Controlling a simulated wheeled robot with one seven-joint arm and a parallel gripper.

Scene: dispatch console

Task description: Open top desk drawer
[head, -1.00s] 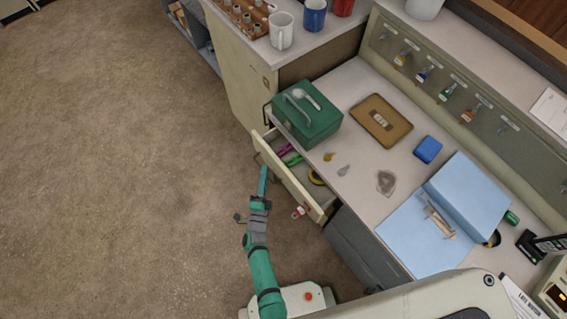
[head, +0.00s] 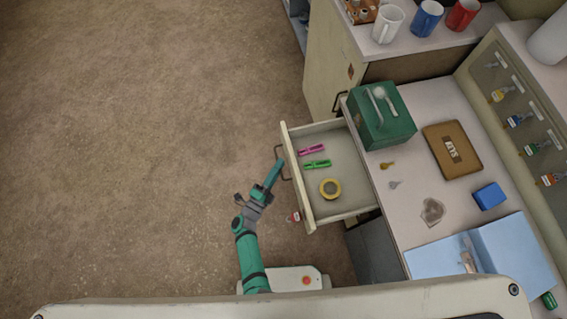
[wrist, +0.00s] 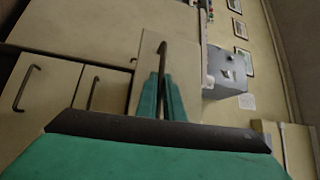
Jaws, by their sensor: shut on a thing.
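The top desk drawer (head: 340,205) stands well out from the desk in the head view. Inside it lie a pink clip (head: 311,150), a green clip (head: 317,164) and a yellow tape roll (head: 330,188). My gripper (head: 279,166) is at the drawer's front, shut on the dark bar handle (head: 284,172). In the wrist view the handle (wrist: 162,60) passes between the green fingers of my gripper (wrist: 163,88).
A green box (head: 382,117) stands on the desk top above the drawer. A brown tray (head: 452,151), a blue block (head: 488,196) and a light blue folder (head: 512,250) lie on the desk. A red-and-white tag (head: 295,216) hangs at the drawer front. The floor at left is clear.

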